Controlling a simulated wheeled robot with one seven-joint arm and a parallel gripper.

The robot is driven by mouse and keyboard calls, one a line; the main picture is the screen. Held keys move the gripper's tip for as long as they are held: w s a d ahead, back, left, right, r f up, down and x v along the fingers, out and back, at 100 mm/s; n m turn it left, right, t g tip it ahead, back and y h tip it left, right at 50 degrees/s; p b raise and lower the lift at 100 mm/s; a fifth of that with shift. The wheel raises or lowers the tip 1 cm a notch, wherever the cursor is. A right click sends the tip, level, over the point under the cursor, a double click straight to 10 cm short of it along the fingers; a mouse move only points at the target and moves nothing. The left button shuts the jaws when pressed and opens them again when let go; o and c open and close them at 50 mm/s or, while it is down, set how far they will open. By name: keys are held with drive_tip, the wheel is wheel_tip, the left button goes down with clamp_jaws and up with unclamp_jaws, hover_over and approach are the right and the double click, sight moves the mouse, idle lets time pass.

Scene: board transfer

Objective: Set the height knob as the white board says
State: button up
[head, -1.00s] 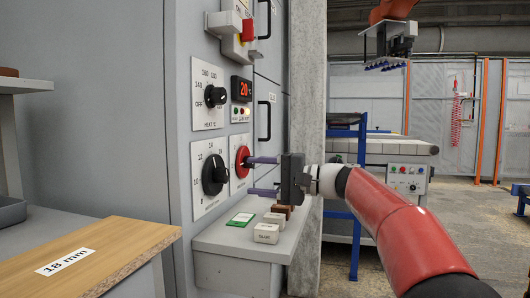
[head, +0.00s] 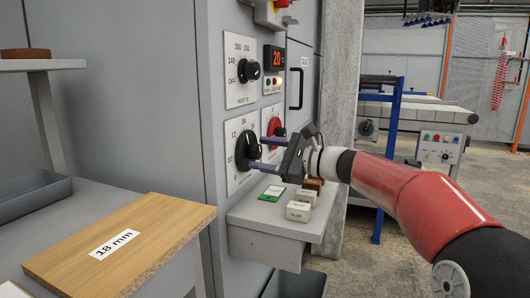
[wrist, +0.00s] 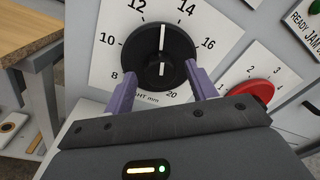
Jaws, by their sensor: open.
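The black height knob (head: 247,150) is on a white dial plate on the grey machine, and the wrist view shows it close up (wrist: 158,57). Its white line points up between 12 and 14. The dial's 18 is hidden by a finger. My gripper (head: 258,153) is open, with its purple fingers on either side of the knob in the wrist view (wrist: 162,88); whether they touch it is unclear. A wooden board (head: 130,240) marked "18 mm" lies at the lower left. A white surface (head: 12,290) shows at the bottom left corner, with no readable writing.
A red knob (wrist: 252,92) numbered from 1 sits just right of the height knob. A heat knob (head: 248,70) and a red display (head: 277,59) are above. Small blocks (head: 298,211) and a green-edged card (head: 272,193) lie on the shelf below.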

drive_tip(key=shift+a, duration=0.2)
drive_tip(key=shift+c, duration=0.5)
drive_tip(key=c, duration=0.9)
drive_tip(key=n+b, duration=0.1)
drive_tip(key=b, duration=0.2)
drive_tip(key=shift+f+n, duration=0.3)
drive_tip(key=shift+f, duration=0.1)
drive_tip(key=shift+w+n+b, duration=0.1)
drive_tip(key=shift+n+b, duration=0.5)
drive_tip(key=shift+b, duration=0.1)
drive_tip(key=shift+r+n+b, duration=0.1)
drive_tip(key=shift+n+b, duration=0.6)
drive_tip(key=shift+b, duration=0.05)
drive_tip(key=shift+r+n, duration=0.2)
drive_tip(key=shift+n, duration=0.1)
